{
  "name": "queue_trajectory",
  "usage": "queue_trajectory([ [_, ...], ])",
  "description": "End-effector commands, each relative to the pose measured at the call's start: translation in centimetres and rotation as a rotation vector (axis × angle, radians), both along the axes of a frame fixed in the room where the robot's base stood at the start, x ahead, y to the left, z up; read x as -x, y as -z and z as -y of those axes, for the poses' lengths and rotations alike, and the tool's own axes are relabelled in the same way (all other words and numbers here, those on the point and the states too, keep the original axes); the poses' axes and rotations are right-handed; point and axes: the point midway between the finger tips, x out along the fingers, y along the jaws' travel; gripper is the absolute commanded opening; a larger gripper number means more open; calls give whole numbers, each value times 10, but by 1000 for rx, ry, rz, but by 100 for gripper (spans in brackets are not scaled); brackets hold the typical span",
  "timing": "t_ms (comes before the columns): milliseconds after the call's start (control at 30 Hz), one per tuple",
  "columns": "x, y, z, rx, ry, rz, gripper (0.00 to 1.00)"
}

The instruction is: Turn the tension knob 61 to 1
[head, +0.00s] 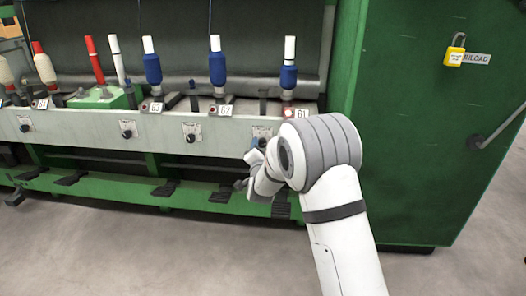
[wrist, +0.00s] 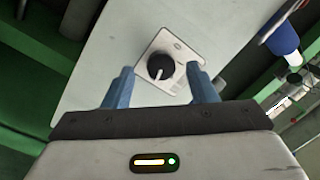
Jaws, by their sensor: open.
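The tension knob (wrist: 160,67) is black and round with a white pointer line, on a pale dial plate (wrist: 183,50). Its pointer line points down in the wrist view. The dial's numbers are too small to read. In the head view the plate (head: 262,131) sits on the grey rail below the label 61 (head: 302,114), and the knob is mostly hidden by my gripper. My gripper (head: 256,146) is open and empty, in front of the rail. In the wrist view its two blue fingers stand apart, one on each side of the knob; I cannot tell the gap in depth.
Similar knobs (head: 191,138) (head: 127,134) sit along the rail (head: 70,125) to the left. Bobbins (head: 288,77) stand above it. Black pedals (head: 165,188) are below. A green cabinet (head: 430,130) with a yellow padlock (head: 454,56) is at right. The floor in front is clear.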

Motion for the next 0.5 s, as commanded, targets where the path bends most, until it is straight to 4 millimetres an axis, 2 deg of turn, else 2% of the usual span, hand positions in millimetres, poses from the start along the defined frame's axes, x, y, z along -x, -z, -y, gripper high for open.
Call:
queue_trajectory([
  [200,-18,1,-2,1,-1,-1,52],
  [500,-19,0,-3,1,-1,-1,50],
])
